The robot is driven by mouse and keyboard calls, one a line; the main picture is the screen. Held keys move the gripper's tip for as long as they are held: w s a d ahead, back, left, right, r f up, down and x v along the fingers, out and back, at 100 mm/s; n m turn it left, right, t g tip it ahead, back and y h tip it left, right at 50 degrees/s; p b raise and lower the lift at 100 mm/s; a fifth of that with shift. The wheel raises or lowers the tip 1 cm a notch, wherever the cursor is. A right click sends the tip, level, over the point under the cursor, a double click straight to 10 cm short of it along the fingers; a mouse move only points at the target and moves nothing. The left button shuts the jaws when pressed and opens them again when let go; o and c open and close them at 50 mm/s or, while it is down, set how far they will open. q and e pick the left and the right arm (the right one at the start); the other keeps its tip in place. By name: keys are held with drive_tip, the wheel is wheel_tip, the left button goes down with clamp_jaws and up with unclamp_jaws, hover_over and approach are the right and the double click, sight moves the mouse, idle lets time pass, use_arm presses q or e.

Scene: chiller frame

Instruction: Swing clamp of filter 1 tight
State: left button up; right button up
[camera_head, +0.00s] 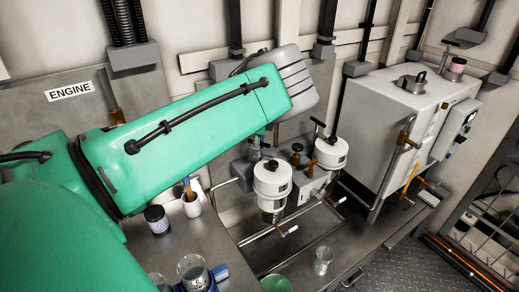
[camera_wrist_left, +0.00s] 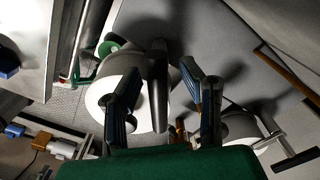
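Two white filters with dark tops stand side by side in the head view, the left filter (camera_head: 272,181) nearer and the right filter (camera_head: 330,152) farther back. A clamp handle rises from the top of each; no label shows which is filter 1. My left gripper (camera_head: 262,143) is just above the left filter, mostly hidden behind my green forearm. In the left wrist view its two fingers (camera_wrist_left: 166,88) are apart, with a grey clamp bar (camera_wrist_left: 158,85) between them over a white filter (camera_wrist_left: 104,92). Contact with the bar cannot be told. My right gripper is out of view.
A large grey cabinet (camera_head: 395,125) stands to the right. A dark jar (camera_head: 157,220), a white cup with tools (camera_head: 191,203) and glass beakers (camera_head: 193,270) stand on the metal bench. Rods with white grips stick out below the filters. Open floor (camera_head: 410,265) lies lower right.

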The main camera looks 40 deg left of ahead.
use_arm(q)
wheel_tip(320, 180, up, 12)
drive_tip(key=shift+w+f, duration=0.15)
drive_tip(key=shift+f, duration=0.05)
